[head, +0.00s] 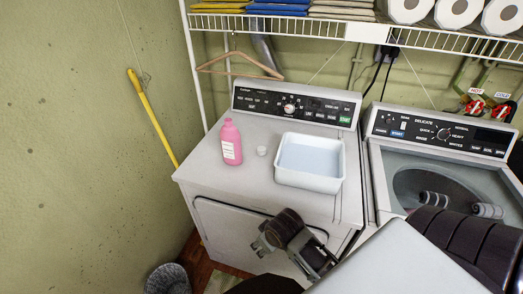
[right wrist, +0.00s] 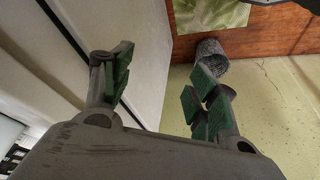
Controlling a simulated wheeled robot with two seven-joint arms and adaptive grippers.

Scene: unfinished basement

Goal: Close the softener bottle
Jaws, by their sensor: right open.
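The pink softener bottle (head: 231,143) stands upright on the left part of the dryer top, with a white label on its front. A small whitish cap (head: 262,150) sits apart from it, just to its right on the dryer top. My right gripper (head: 280,246) is in front of the dryer, lower than its top and away from the bottle and cap. In the right wrist view its green-padded fingers (right wrist: 160,90) are spread, with nothing between them. The bottle and cap do not show in that view. My left gripper is not in view.
A white basin (head: 310,183) stands right of the cap on the dryer (head: 205,178). The washer (head: 378,165) is to the right. A wire shelf (head: 330,27) hangs above. A dark basket (head: 168,280) stands on the floor, also in the right wrist view (right wrist: 209,52).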

